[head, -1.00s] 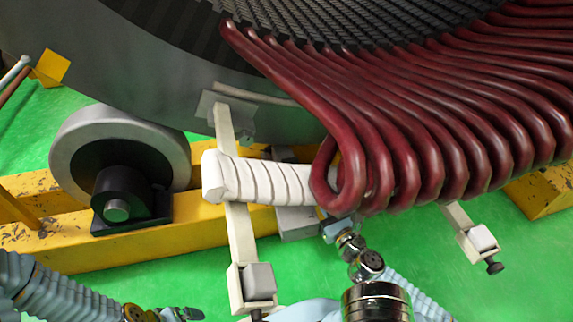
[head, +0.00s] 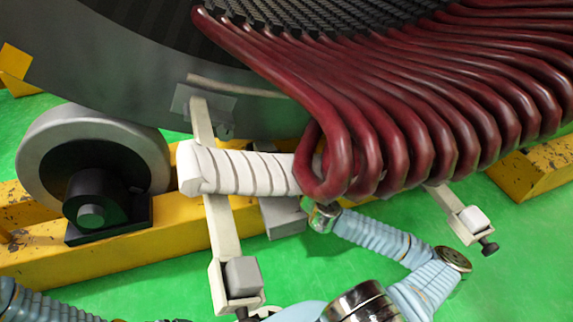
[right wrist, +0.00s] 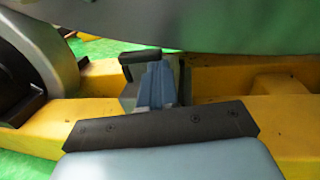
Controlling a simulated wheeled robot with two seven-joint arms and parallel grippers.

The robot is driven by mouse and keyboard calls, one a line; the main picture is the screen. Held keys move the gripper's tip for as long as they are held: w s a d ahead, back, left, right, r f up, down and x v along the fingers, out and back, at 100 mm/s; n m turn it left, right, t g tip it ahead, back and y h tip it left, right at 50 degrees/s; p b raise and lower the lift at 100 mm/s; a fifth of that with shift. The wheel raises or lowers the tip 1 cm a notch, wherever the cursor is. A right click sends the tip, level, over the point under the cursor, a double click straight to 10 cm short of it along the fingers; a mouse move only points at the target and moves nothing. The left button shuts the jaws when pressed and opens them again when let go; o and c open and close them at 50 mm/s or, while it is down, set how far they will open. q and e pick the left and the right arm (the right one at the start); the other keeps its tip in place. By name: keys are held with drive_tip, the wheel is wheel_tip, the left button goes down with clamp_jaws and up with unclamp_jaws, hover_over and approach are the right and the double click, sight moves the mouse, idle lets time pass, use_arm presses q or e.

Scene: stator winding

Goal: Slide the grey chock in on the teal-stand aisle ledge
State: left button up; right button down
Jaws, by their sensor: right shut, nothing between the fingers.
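A grey block (head: 283,217), which looks like the chock, sits against the yellow beam below the white wrapped bar. In the right wrist view a grey block with a dark handle (right wrist: 138,57) stands just beyond my fingers. My right gripper (right wrist: 157,85) is shut and empty, its blue fingertips in front of that block; I cannot tell whether they touch. In the head view the right wrist is beside the block, under the red coils, and its fingers are hidden. No teal stand is identifiable.
Red coil loops (head: 325,175) hang close above my right wrist. The white wrapped bar (head: 240,170) crosses a pale bracket (head: 222,235) with another grey block (head: 242,276) at its lower end. A roller (head: 93,160) stands at left on the yellow beam (head: 150,246).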

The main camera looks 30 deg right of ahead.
drive_tip(key=shift+w, duration=0.15)
drive_tip(key=shift+w+d, duration=0.1)
drive_tip(key=shift+w, duration=1.1)
drive_tip(key=shift+d+f, duration=0.1)
